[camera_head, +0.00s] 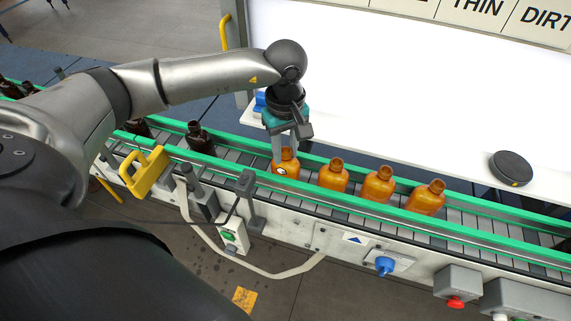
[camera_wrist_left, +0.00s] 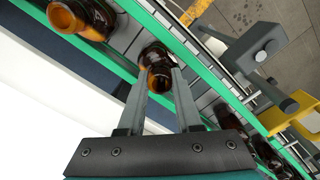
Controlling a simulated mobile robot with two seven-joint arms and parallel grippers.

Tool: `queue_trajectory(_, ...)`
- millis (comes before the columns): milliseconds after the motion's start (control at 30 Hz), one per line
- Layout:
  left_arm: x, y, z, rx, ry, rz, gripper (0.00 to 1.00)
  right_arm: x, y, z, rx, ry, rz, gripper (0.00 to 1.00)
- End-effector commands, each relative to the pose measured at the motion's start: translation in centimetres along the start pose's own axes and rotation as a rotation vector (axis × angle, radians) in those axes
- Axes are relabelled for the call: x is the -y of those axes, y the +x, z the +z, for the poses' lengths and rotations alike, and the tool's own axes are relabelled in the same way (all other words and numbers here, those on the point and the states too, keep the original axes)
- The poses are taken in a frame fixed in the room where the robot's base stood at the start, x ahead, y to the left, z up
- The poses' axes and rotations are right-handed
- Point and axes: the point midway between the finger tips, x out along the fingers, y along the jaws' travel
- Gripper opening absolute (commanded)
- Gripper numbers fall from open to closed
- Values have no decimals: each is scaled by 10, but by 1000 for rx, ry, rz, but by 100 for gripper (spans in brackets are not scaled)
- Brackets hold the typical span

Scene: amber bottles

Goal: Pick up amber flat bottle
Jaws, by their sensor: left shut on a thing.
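Several amber flat bottles stand in a row on the conveyor. My right gripper is not in view.
The conveyor has green side rails (camera_head: 400,237). Darker brown bottles (camera_head: 200,138) stand farther left on it. A yellow bracket (camera_head: 144,172) and a grey sensor post (camera_head: 246,190) are at the near side. A black round puck (camera_head: 510,168) lies on the white ledge behind.

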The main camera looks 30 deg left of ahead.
Motion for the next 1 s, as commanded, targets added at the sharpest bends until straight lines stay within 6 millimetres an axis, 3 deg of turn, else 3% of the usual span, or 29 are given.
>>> queue_trajectory(167, 0, -9, 0, 0, 1, -2, 0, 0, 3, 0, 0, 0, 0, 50)
queue_trajectory(600, -1, -89, 0, -2, -1, 2, 0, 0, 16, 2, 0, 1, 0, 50)
queue_trajectory(1000, 0, -100, 0, 0, 0, -1, 0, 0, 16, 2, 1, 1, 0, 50)
